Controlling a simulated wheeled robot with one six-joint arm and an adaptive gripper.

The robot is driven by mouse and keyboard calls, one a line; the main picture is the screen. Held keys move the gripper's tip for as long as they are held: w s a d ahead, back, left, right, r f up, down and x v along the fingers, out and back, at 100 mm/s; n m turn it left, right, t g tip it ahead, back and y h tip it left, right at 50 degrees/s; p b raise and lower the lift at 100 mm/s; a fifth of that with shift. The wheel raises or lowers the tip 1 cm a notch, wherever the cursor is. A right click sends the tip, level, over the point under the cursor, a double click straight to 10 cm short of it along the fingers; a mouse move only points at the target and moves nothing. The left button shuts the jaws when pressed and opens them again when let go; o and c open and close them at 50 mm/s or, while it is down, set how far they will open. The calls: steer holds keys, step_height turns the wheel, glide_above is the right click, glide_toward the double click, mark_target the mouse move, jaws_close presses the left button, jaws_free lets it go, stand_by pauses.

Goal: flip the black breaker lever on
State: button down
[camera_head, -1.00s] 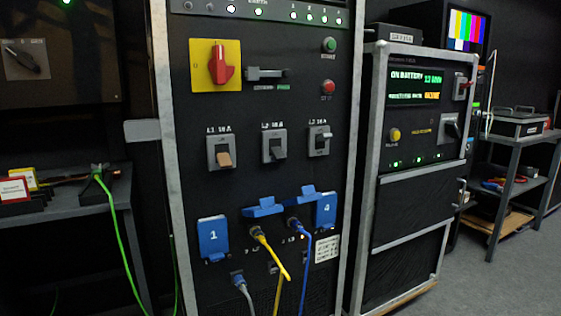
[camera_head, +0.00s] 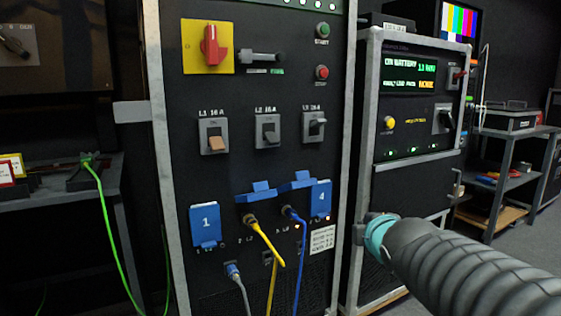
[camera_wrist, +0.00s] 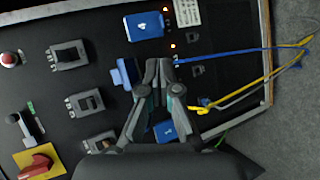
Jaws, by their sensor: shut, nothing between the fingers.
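The breaker marked L2 (camera_head: 267,130) is a grey plate in the middle of a row of three, with a black lever pointing down. L1 (camera_head: 213,136), to its left, has a tan lever, also down. The wrist view is turned sideways; there L3 (camera_wrist: 68,54) and L2 (camera_wrist: 85,103) show whole and L1 is partly hidden. My gripper (camera_wrist: 160,66) is shut and empty, its fingertips over the blue-capped sockets, to the right of the breakers there. In the head view my arm enters at lower right.
A red rotary switch on a yellow plate (camera_head: 208,46) and a small lever (camera_head: 262,57) sit above the breakers. Below are blue flaps (camera_head: 204,226), a yellow cable (camera_head: 264,240) and a blue cable (camera_head: 299,254). A second cabinet (camera_head: 412,185) stands at right.

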mark_target(272, 138)
steer(key=w+a+r+n+t+y+b, duration=0.1)
steer(key=w+a+n+y, duration=0.2)
steer(key=n, duration=0.4)
steer(key=w+a+r+n+t+y+b, duration=0.1)
steer(key=w+a+r+n+y+b, duration=0.1)
steer(key=w+a+n, duration=0.4)
steer(key=w+a+r+n+t+y+b, duration=0.1)
steer(key=w+a+n+y, duration=0.3)
steer(key=n, duration=0.5)
steer(key=shift+w+a+r+n+t+b, duration=0.1)
steer(key=shift+a+r+n+t+b, duration=0.1)
steer(key=shift+a, duration=0.1)
steer(key=shift+w+a+r+n+t+b, duration=0.1)
steer(key=shift+a+t+b, duration=0.1)
steer(key=shift+a, duration=0.1)
steer(key=shift+w+a+r+n+y, duration=0.1)
steer(key=shift+w+a+n+y, duration=0.05)
steer(key=shift+a+n+y, duration=0.55)
steer(key=shift+w+d, duration=0.1)
steer(key=shift+d, duration=0.1)
